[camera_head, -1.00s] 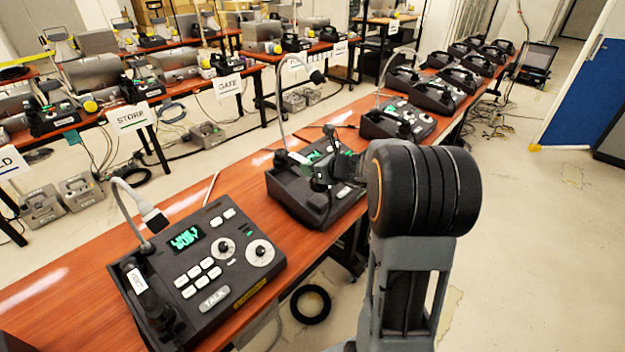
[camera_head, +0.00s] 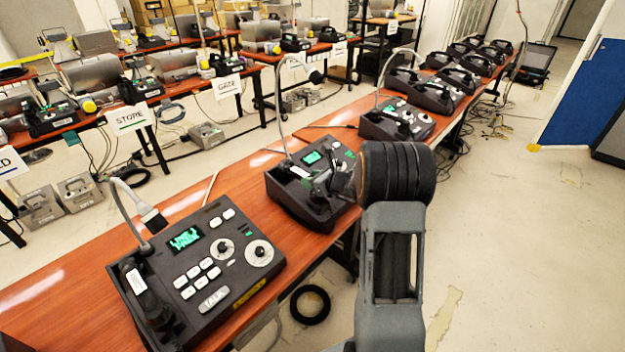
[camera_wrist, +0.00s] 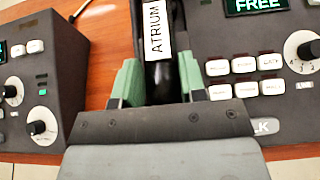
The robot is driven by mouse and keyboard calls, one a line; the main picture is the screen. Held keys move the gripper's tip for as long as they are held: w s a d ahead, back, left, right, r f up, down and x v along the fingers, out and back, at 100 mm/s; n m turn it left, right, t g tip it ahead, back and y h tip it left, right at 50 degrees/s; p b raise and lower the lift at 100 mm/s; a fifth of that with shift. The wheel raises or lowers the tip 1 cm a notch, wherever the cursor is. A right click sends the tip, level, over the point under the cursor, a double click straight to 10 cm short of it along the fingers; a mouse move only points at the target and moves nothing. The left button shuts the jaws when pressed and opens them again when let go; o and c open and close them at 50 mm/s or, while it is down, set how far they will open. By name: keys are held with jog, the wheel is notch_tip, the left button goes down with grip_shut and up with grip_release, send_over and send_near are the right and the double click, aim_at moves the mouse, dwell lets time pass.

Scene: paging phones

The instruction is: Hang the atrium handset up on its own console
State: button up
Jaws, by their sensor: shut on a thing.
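A black handset with a white ATRIUM label (camera_wrist: 155,35) is held between the green fingertips of my gripper (camera_wrist: 160,82) in the wrist view. It lies along the left side of a dark console (camera_wrist: 240,95) whose green display reads FREE. Whether it rests in the cradle or is just above it, I cannot tell. In the head view my gripper (camera_head: 328,187) is over the second console (camera_head: 295,200) of the near table, and the handset is mostly hidden there.
The nearest console (camera_head: 215,270) has its own labelled handset (camera_head: 150,295) on its left side and a gooseneck microphone (camera_head: 125,195). Another gooseneck (camera_head: 280,95) rises behind the second console. More consoles (camera_head: 400,120) stand farther along the red-brown table (camera_head: 60,290).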

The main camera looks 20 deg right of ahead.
jog(key=shift+f, duration=0.1)
jog(key=o, duration=1.1)
jog(key=shift+c, duration=0.2)
